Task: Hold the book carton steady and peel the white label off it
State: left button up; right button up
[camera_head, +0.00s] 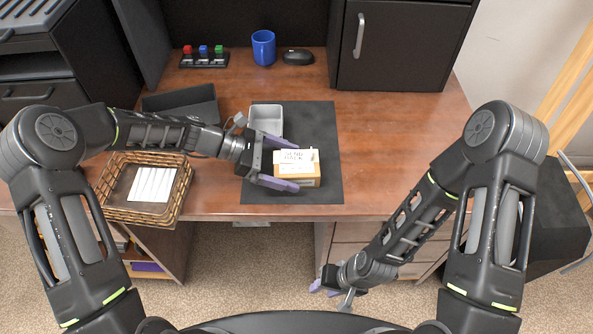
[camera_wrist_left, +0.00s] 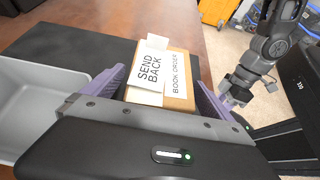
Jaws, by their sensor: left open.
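The book carton (camera_head: 306,172) is a small brown box on the dark mat, with a white label (camera_head: 288,158) on its top. In the left wrist view the carton (camera_wrist_left: 178,98) shows "BOOK ORDER" print, and the white label (camera_wrist_left: 150,72) reads "SEND BACK" and reaches past the carton's left edge. My left gripper (camera_head: 294,167) is open, with one purple finger on each side of the carton. Whether either finger touches it I cannot tell. My right gripper (camera_head: 330,287) is low, in front of the desk edge and away from the carton; its finger gap is unclear.
A grey open tray (camera_head: 267,112) stands on the dark mat (camera_head: 325,125) just behind the carton. A wicker basket (camera_head: 112,199) with white papers is at left. A blue mug (camera_head: 263,47) and black mouse (camera_head: 298,57) are at the back. The desk right of the mat is clear.

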pick_arm(q)
jog(key=shift+d+f, duration=0.25)
jog(key=shift+d, duration=0.3)
jog(key=shift+c, duration=0.3)
jog(key=c, duration=1.4)
jog(key=shift+c, duration=0.2)
jog(key=o, duration=1.6)
jog(key=shift+c, duration=0.2)
jog(key=v, duration=1.2)
